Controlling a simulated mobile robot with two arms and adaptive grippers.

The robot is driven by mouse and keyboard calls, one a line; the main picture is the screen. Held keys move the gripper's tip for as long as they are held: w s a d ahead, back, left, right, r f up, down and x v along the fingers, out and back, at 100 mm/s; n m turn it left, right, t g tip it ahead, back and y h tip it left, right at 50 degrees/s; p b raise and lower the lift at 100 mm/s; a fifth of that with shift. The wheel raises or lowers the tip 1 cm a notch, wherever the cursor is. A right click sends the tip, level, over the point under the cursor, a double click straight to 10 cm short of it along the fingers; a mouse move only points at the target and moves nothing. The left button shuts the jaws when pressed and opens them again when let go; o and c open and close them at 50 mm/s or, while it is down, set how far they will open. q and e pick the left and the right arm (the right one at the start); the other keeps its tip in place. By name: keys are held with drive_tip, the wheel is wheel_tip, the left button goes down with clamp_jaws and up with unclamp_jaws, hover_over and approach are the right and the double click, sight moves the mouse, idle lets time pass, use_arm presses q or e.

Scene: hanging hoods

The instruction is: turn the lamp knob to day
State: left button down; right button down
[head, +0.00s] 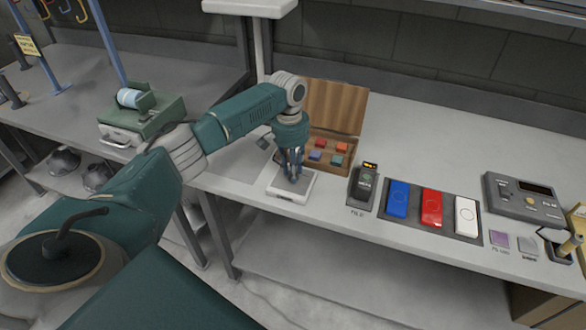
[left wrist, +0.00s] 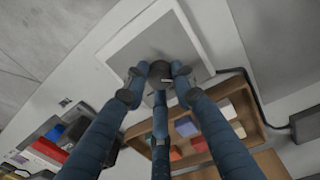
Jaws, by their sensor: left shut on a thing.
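My left gripper (head: 291,177) points down over a small white-edged box with a grey top (head: 294,197) on the bench. In the left wrist view its three blue fingers (left wrist: 160,84) close around a dark round knob (left wrist: 160,70) standing on the grey plate (left wrist: 130,45). A small pale mark shows on the knob. Which setting it points to cannot be read. In the head view the fingers hide the knob. My right gripper is not in view.
An open wooden box (head: 340,102) with several coloured blocks stands just behind. To the right are a dark handheld device (head: 363,186), a tray with blue, red (head: 431,208) and white items, and a grey control box (head: 523,200). A green machine (head: 143,118) stands left.

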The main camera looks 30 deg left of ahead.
use_arm(q)
drive_tip(key=shift+w+r+m+p, duration=0.1)
drive_tip(key=shift+r+m+p, duration=0.1)
drive_tip(key=shift+m+p, duration=0.55)
drive_tip(key=m, duration=0.3)
drive_tip(key=shift+w, duration=0.1)
drive_tip(key=m+p, duration=0.1)
drive_tip(key=m, duration=0.4)
drive_tip(key=shift+m, duration=0.25)
drive_tip(key=shift+w, duration=0.1)
drive_tip(key=c, duration=1.5)
unclamp_jaws()
drive_tip(key=shift+o, duration=0.3)
drive_tip(key=shift+d+f, duration=0.1)
wheel_tip(320, 180, up, 12)
drive_tip(key=shift+w+a, duration=0.15)
drive_tip(key=shift+a, duration=0.05)
